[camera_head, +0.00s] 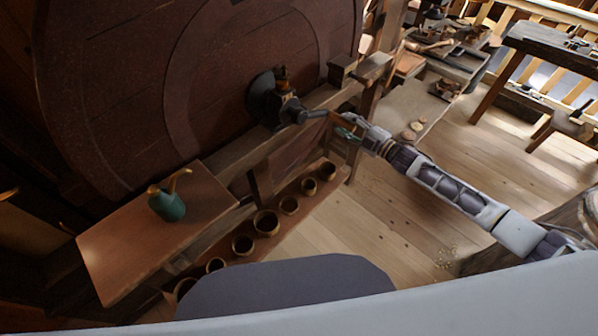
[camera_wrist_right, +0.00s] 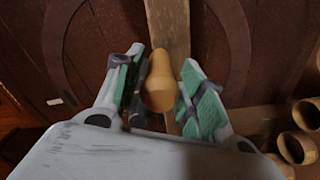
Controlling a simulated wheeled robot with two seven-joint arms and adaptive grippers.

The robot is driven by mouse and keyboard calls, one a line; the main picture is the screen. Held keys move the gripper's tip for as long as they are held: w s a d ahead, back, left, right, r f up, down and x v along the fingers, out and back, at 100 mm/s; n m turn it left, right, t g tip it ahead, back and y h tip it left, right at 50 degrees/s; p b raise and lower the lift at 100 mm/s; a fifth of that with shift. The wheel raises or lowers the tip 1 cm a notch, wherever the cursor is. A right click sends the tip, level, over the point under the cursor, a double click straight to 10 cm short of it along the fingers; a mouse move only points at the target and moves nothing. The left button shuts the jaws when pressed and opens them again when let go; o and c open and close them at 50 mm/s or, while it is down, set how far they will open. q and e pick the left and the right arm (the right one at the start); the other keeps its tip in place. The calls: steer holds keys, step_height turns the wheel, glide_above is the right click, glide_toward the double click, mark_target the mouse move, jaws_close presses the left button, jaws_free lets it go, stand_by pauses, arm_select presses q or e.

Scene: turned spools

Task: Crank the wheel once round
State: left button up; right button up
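The wheel (camera_head: 140,80) is a large dark red-brown disc filling the upper left of the head view. A dark metal hub (camera_head: 262,98) with a crank arm (camera_head: 311,115) stands out in front of it, and the arm points right. My right gripper (camera_head: 347,132) is at the arm's outer end. In the right wrist view, a tan wooden crank handle (camera_wrist_right: 160,82) stands between the green-padded fingers of my right gripper (camera_wrist_right: 165,95). The fingers are apart, with a visible gap on the handle's right side. My left gripper is not in view.
A wooden beam (camera_head: 228,158) runs below the hub. A teal jug (camera_head: 167,205) stands on a board (camera_head: 110,250) at lower left. Several round pots (camera_head: 266,222) line a low shelf. A bench (camera_head: 556,45) stands at upper right. Bare floor (camera_head: 460,160) lies on the right.

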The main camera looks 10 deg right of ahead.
steer(key=shift+x, duration=0.8)
steer(key=shift+s+a+f+m+b, duration=0.9)
steer(key=shift+s+a+f+m, duration=1.7)
steer(key=shift+f+m, duration=1.25)
steer(key=s+a+r+m+p, duration=0.1)
steer(key=s+a+m+p, duration=0.6)
steer(key=a+m, duration=0.4)
steer(key=shift+s+a+r+m+p, duration=0.2)
steer(key=shift+s+a+m+p, duration=0.15)
steer(key=shift+s, duration=0.2)
steer(key=shift+s, duration=0.1)
